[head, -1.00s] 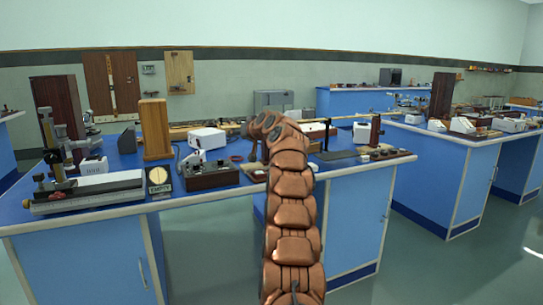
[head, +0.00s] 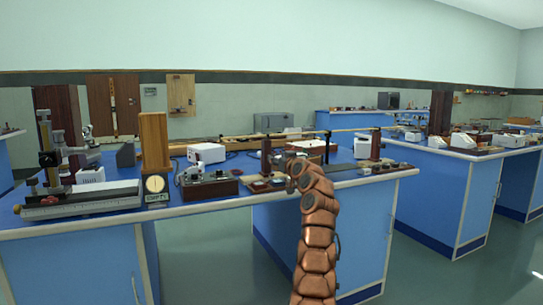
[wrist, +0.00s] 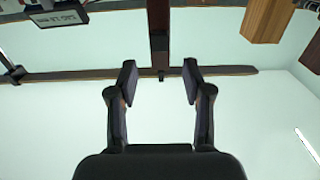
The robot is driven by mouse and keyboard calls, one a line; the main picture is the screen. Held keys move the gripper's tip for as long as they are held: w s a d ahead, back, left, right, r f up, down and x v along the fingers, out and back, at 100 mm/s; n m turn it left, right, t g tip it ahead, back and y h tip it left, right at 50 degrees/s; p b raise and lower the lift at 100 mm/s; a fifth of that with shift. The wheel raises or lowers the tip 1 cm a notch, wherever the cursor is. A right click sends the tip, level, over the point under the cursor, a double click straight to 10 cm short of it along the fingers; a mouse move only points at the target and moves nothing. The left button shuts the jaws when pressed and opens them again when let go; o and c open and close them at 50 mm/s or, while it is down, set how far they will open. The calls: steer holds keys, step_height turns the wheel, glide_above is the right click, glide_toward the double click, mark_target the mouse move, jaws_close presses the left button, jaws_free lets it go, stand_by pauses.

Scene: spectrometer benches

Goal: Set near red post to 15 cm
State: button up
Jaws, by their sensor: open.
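A dark red-brown post (head: 266,157) stands on a small base on the first blue bench, just left of my arm's end. A second dark red-brown post (head: 375,143) stands farther right on the same bench. A long thin rod (head: 345,130) runs near the post tops. In the wrist view a dark red-brown post (wrist: 159,20) comes down from the top edge, in line with the gap between my fingertips. My gripper (wrist: 158,80) is open with nothing held; I cannot tell its distance from the post. In the head view my arm hides the gripper. No scale is readable.
The blue bench (head: 75,228) also holds a dial box (head: 156,190), a tall wooden block (head: 154,142), a white instrument (head: 207,153) and a long metal slide (head: 85,200) at left. Another bench (head: 440,190) stands at right, with clear floor (head: 400,270) between.

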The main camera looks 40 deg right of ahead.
mark_target(268, 152)
steer(key=shift+w+d+r+p, duration=0.3)
steer(key=shift+w+p, duration=0.25)
steer(key=shift+p, duration=0.3)
steer(key=p+x, duration=0.3)
steer(key=p, duration=0.2)
steer(key=shift+f, duration=0.1)
steer(key=p+x, duration=0.1)
steer(key=p, duration=0.3)
steer(key=shift+w, duration=0.3)
steer(key=p, duration=0.2)
steer(key=shift+w+d+f+p, duration=0.1)
steer(key=shift+w+d+p, duration=0.2)
steer(key=shift+w, duration=0.1)
steer(key=shift+w+f, duration=0.1)
steer(key=shift+c, duration=0.3)
jaws_close()
